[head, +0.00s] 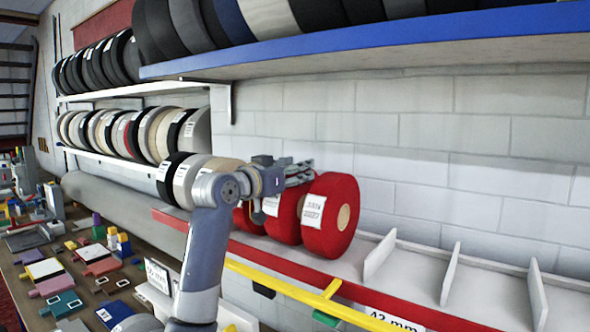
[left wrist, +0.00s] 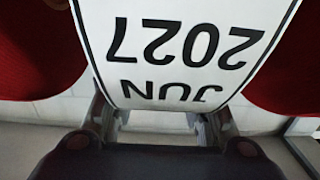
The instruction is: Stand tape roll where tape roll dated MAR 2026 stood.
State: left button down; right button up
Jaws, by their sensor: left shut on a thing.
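Several red tape rolls with white labels stand in a row on the red-edged shelf (head: 240,246). My left gripper (head: 301,172) is at the top of these rolls, shut on a red tape roll; I cannot tell for certain which one. In the left wrist view, a label (left wrist: 180,50) reads JUN 2027 upside down, with red on both sides; the fingers (left wrist: 160,122) are partly hidden behind it. No MAR 2026 label is readable. My right gripper is out of view.
White dividers (head: 450,274) split the shelf to the right, where the bays look empty. A yellow rail (head: 285,287) runs along the front. A blue-edged shelf (head: 400,38) hangs above. Black and white rolls (head: 168,180) stand left of my arm. A cluttered table (head: 60,262) is at left.

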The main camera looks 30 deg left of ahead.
pick_arm(q)
jog(key=c, duration=1.1)
grip_release()
jog(key=shift+f, duration=0.1)
jog(key=shift+o, duration=0.8)
jog(key=shift+r, duration=0.25)
jog(key=shift+s+f+b, duration=0.25)
jog(key=shift+s+b, duration=0.05)
jog(key=shift+s, duration=0.05)
jog(key=s+a+b, duration=0.1)
jog(key=s+b, duration=0.4)
jog(key=s, duration=0.6)
jog(key=shift+s+a, duration=0.15)
jog(key=shift+a, duration=0.15)
